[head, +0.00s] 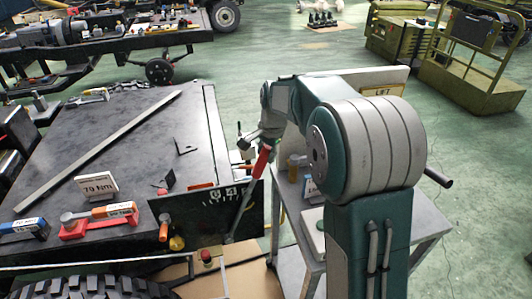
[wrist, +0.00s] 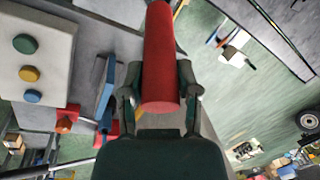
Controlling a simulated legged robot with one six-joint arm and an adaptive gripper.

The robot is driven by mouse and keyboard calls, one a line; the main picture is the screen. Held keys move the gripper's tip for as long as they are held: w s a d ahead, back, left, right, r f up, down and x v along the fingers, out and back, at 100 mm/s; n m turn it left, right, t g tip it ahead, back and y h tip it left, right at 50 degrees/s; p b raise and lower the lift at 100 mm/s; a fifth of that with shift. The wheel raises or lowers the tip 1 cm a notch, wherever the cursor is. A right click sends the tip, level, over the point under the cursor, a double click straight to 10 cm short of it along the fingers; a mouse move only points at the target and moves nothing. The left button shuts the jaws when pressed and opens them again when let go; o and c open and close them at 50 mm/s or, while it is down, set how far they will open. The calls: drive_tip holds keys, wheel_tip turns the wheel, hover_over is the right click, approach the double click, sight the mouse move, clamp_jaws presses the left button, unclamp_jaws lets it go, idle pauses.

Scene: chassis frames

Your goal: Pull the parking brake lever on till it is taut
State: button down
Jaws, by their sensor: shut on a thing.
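The parking brake lever has a red grip (head: 262,162) on a grey shaft (head: 241,212) that runs down to the front of the dark chassis bench. It leans, its top toward the right in the head view. My gripper (head: 264,140) is at the upper end of the red grip. In the wrist view the red grip (wrist: 160,50) lies between both fingers of my gripper (wrist: 160,92), which are shut on it. The lever's foot is partly unclear at the bench's lower edge.
A dark panel with white marks (head: 222,197) stands beside the lever. The bench top (head: 130,135) carries a long bar, a "70 Nm" card (head: 97,186) and tools. A grey trolley (head: 412,238) stands right of the lever, partly behind my arm. Green floor (head: 270,60) is open beyond.

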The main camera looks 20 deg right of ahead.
drive_tip(key=shift+h, duration=0.6)
drive_tip(key=shift+a+r, duration=0.2)
drive_tip(key=shift+a, duration=0.5)
drive_tip(key=shift+a+r, duration=0.2)
drive_tip(key=shift+a, duration=0.55)
drive_tip(key=shift+a+r, duration=0.2)
drive_tip(key=shift+a, duration=0.5)
drive_tip(key=shift+c, duration=1.7)
unclamp_jaws()
wheel_tip(320, 180, up, 12)
drive_tip(key=s, duration=0.1)
drive_tip(key=shift+s+f, duration=0.15)
drive_tip(key=shift+s, duration=0.2)
